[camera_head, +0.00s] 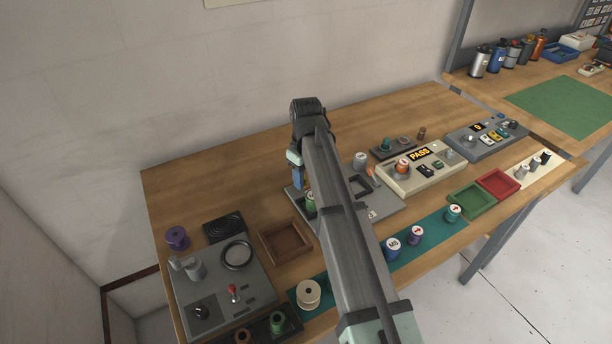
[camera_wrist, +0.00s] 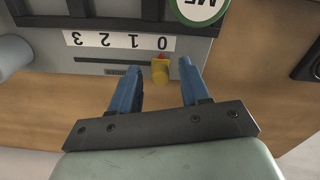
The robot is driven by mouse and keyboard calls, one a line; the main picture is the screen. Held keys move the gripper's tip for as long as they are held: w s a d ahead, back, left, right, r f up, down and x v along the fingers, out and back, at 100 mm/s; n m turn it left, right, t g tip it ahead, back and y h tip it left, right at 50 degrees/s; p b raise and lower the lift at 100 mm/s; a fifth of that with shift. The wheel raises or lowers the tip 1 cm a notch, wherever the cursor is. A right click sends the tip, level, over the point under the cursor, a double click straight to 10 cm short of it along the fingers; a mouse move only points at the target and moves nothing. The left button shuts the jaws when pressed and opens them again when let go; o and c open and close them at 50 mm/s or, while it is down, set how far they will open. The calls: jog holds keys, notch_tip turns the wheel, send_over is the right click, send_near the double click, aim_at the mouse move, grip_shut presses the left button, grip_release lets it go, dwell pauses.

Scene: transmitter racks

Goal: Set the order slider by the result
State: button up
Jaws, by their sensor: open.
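The order slider's yellow knob (camera_wrist: 160,72) sits at the 0 end of its slot in the wrist view. The number strip (camera_wrist: 120,41) beside it appears upside down and reads 3, 2, 1, 0 from left to right. My gripper (camera_wrist: 160,80) is open, with its blue fingers on either side of the knob and visible gaps at both sides. In the head view my gripper (camera_head: 298,181) is over the far left part of the grey slider panel (camera_head: 388,210); my arm hides the knob there. A lit display (camera_head: 420,154) on the cream tester reads PASS.
A green-capped cylinder (camera_wrist: 198,8) stands close beyond my fingers in the wrist view. A brown tray (camera_head: 285,242) and a grey joystick box (camera_head: 225,285) lie left of the panel. Green (camera_head: 466,201) and red (camera_head: 497,184) trays lie right. Bare wood lies behind the panel.

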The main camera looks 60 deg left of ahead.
jog(key=shift+f, duration=0.1)
jog(key=shift+c, duration=0.3)
grip_shut()
dwell(0.4)
